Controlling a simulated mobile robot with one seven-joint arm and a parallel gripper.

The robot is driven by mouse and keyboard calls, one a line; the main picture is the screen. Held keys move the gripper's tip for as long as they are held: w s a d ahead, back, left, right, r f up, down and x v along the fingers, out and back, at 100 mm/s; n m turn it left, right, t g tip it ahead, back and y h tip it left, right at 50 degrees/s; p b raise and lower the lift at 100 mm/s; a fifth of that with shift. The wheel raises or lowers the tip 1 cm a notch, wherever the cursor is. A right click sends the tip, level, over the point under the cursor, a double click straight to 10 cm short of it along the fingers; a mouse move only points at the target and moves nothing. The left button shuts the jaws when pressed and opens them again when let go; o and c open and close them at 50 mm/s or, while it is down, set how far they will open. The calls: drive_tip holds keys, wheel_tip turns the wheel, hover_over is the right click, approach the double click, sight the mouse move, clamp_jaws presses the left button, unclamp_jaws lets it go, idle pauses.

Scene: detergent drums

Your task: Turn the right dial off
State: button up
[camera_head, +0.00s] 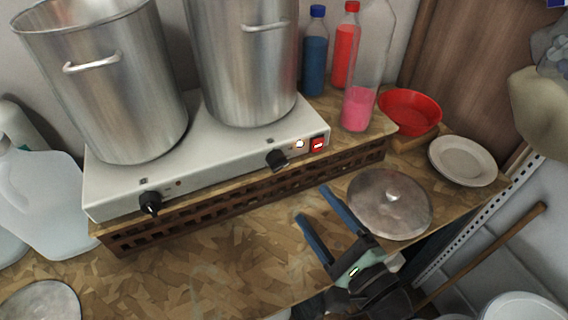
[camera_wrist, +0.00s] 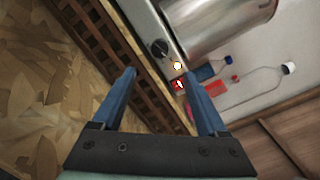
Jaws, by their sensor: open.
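The right dial (camera_head: 277,160) is a black knob on the front of a white two-burner hot plate (camera_head: 215,155). A lit orange-white lamp (camera_head: 299,144) and a red switch (camera_head: 317,145) sit to its right. The left dial (camera_head: 150,203) is a similar black knob. My gripper (camera_head: 325,207) is open and empty, below and right of the right dial, apart from it. In the wrist view the right dial (camera_wrist: 159,48) shows beyond and between the blue fingers (camera_wrist: 160,85), with the glowing lamp (camera_wrist: 177,66) and red switch (camera_wrist: 179,85) beside it.
Two steel pots (camera_head: 105,85) stand on the hot plate, which rests on a slatted wooden riser (camera_head: 240,195). A round metal lid (camera_head: 389,204) lies close to the right of my gripper. Bottles (camera_head: 314,50), a red bowl (camera_head: 410,108) and a plate (camera_head: 462,160) stand at the right.

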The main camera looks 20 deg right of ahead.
sight(278, 162)
drive_tip(key=w+a+p, duration=0.1)
drive_tip(key=w+p, duration=0.1)
drive_tip(key=w, duration=0.9)
drive_tip(key=shift+w+a, duration=0.2)
drive_tip(key=shift+a, duration=0.05)
drive_tip(key=shift+c, duration=0.3)
clamp_jaws()
